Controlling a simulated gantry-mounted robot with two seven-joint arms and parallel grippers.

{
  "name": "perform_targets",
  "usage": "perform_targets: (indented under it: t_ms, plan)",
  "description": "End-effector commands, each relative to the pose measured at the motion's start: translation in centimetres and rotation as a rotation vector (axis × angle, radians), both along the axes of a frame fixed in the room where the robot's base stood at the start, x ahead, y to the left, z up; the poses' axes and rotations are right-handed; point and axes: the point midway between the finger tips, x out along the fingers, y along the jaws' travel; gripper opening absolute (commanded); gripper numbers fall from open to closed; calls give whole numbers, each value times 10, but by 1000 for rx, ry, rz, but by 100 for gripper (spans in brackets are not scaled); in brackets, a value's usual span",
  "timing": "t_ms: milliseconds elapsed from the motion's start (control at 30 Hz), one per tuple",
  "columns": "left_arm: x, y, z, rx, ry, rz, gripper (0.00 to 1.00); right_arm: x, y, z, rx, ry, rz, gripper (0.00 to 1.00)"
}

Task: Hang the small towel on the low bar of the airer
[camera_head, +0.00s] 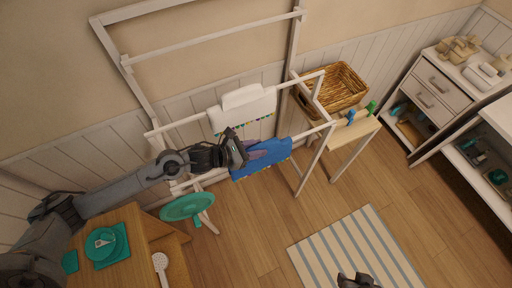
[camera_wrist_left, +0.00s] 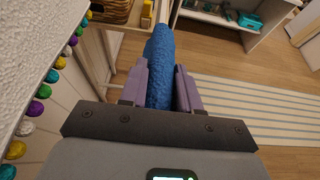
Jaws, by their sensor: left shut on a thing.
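The small blue towel (camera_head: 272,157) is at the low front bar (camera_head: 312,131) of the white airer. My left gripper (camera_head: 264,152) is shut on this towel; its purple fingers lie on either side of the blue cloth (camera_wrist_left: 160,62) in the left wrist view. The towel spreads along the line of the bar, but I cannot tell whether it is draped over it or only in front. A white towel (camera_head: 245,108) with a coloured bobble trim hangs on the bar above; it also shows in the left wrist view (camera_wrist_left: 38,45). My right gripper (camera_head: 357,281) is at the bottom edge, its fingers unclear.
A wicker basket (camera_head: 340,88) and a small wooden stand (camera_head: 345,136) with pegs are right of the airer. A green round stool (camera_head: 187,206) stands below my left arm. A wooden table (camera_head: 135,218) is lower left. A striped rug (camera_head: 355,248) lies on open floor.

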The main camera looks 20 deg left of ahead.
Motion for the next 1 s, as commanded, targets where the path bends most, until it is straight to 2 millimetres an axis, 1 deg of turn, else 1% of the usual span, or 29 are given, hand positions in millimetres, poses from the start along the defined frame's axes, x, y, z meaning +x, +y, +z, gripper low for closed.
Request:
perform_targets:
  t_ms: [233, 267, 433, 767, 867, 1000]
  plan:
    - [0, 0, 1, -1, -1, 0, 0, 0, 1, 0, 5, 0, -4, 43]
    - [0, 0, 1, -1, -1, 0, 35, 0, 1, 0, 7, 0, -4, 43]
    - [0, 0, 0, -1, -1, 0, 61, 0, 2, 0, 8, 0, -6, 43]
    - [-1, 1, 0, 1, 1, 0, 61, 0, 2, 0, 8, 0, -6, 43]
    - [-5, 4, 1, 1, 2, 0, 61, 0, 2, 0, 7, 0, -4, 43]
    - [-16, 15, 7, 5, 1, 0, 61, 0, 0, -1, 1, 0, -1, 43]
